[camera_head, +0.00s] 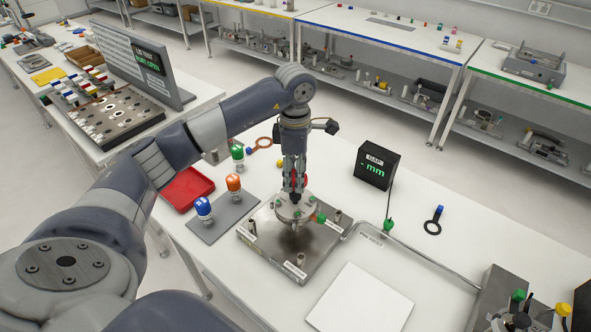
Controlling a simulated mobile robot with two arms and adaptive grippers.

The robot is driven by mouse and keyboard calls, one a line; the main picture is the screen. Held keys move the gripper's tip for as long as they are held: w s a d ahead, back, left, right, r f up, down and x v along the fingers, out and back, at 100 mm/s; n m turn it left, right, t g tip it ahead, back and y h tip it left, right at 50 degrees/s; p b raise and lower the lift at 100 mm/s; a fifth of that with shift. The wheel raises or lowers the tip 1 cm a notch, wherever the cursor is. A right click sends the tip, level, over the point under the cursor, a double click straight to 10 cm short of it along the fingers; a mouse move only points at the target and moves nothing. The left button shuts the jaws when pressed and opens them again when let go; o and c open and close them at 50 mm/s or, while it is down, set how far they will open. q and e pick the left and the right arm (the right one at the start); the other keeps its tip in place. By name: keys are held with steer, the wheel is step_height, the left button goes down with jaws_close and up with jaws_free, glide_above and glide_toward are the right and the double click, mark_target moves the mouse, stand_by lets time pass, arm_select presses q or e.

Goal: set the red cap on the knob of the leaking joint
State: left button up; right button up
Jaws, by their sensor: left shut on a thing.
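My left gripper (295,188) points straight down over the round metal flange (291,211) on a square steel base plate (262,252). It is shut on what looks like the red cap (305,180), of which only a small red patch shows beside the fingers. The fingers hide most of it, and I cannot tell whether it touches a knob. A green knob (320,217) shows at the flange's right side. Which joint leaks cannot be told here. My right gripper is not in view.
Blue (203,208), orange (233,183) and green (237,154) capped pieces stand left of the plate, near a red tray (188,188). A black gap display (376,166) stands behind. A white sheet (360,299) lies in front.

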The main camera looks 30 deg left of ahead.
arm_select(q)
step_height(320, 180, down, 2)
steer(key=shift+f+b, duration=0.25)
steer(key=shift+b, duration=0.3)
steer(key=shift+f+b, duration=1.1)
steer(key=shift+f, duration=0.3)
steer(key=o, duration=0.8)
steer(key=shift+r, duration=0.15)
steer(key=shift+r+p, duration=2.4)
steer(key=shift+r, duration=1.55)
